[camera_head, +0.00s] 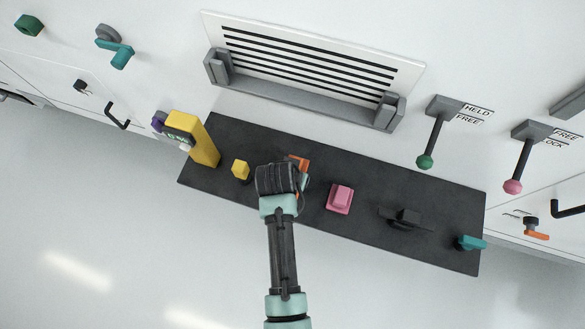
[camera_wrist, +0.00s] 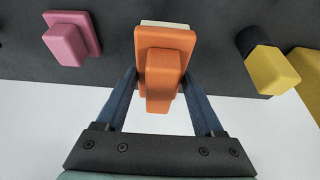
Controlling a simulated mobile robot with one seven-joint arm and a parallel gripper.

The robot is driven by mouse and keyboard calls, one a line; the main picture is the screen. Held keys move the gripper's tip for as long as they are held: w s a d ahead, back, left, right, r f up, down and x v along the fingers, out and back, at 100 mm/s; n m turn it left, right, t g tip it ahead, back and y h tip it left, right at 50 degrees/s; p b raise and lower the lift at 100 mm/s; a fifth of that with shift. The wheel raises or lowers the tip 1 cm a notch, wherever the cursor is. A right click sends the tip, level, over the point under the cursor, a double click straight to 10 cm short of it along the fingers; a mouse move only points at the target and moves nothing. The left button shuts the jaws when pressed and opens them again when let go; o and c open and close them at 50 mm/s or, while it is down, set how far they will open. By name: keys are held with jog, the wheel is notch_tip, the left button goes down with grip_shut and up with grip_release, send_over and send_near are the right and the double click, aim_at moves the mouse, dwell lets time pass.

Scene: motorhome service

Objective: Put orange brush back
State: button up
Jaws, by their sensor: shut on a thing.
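The orange brush (camera_wrist: 165,55) is between the two fingers of my gripper (camera_wrist: 163,92) in the wrist view. It has a square orange plate with a raised orange grip, and a pale strip shows along its far edge. My gripper is shut on its sides. In the head view only a small part of the orange brush (camera_head: 301,163) shows past my wrist, over the dark mat (camera_head: 375,195). The head view does not show whether the brush touches the mat.
A yellow piece (camera_head: 240,170) lies left of my gripper and a pink block (camera_head: 340,198) right of it. A yellow device (camera_head: 203,148) stands at the mat's left end. Black (camera_head: 406,217) and teal (camera_head: 470,242) items lie further right. A slatted vent with a grey rail (camera_head: 300,98) and levers (camera_head: 435,135) are behind.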

jog(key=shift+f, duration=2.15)
jog(key=shift+f, duration=0.1)
jog(key=o, duration=1.3)
jog(key=v, duration=1.2)
